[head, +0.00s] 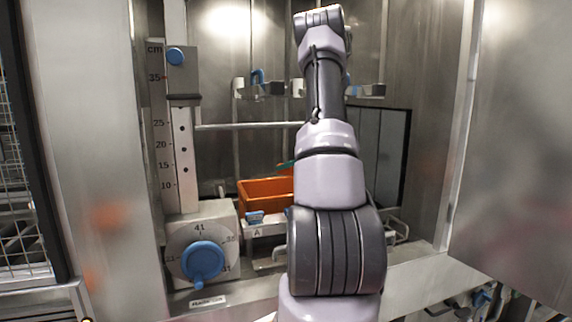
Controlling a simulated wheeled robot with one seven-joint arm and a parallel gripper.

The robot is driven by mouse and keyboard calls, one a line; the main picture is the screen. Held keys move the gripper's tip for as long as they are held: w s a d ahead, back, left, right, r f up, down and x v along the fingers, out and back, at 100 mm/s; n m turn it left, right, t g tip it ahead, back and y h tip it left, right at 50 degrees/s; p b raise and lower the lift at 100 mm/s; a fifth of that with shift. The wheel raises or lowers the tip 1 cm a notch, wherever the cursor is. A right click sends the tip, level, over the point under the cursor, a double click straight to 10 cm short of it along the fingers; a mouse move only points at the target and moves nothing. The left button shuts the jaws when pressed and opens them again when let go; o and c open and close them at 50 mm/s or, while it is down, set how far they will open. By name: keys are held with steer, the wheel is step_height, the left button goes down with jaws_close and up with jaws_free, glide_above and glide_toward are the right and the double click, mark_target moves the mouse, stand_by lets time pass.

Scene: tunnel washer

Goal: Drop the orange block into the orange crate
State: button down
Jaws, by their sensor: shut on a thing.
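The orange crate (262,203) stands inside the metal washer chamber, a little left of the picture's middle. My arm rises in front of its right side and hides part of it. A small teal piece shows at the crate's far rim, beside my arm; I cannot tell what it is. My gripper is hidden behind my own arm. I see no orange block, so I cannot tell its place relative to the gripper or the crate.
A rack marked A (263,230) is under the crate. A blue knob on a dial (203,261) and a centimetre scale (158,130) are at left. A horizontal bar (245,126) and blue-and-grey clips (264,86) are behind. Metal walls flank the opening.

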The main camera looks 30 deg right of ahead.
steer(key=shift+c, duration=1.3)
jaws_free()
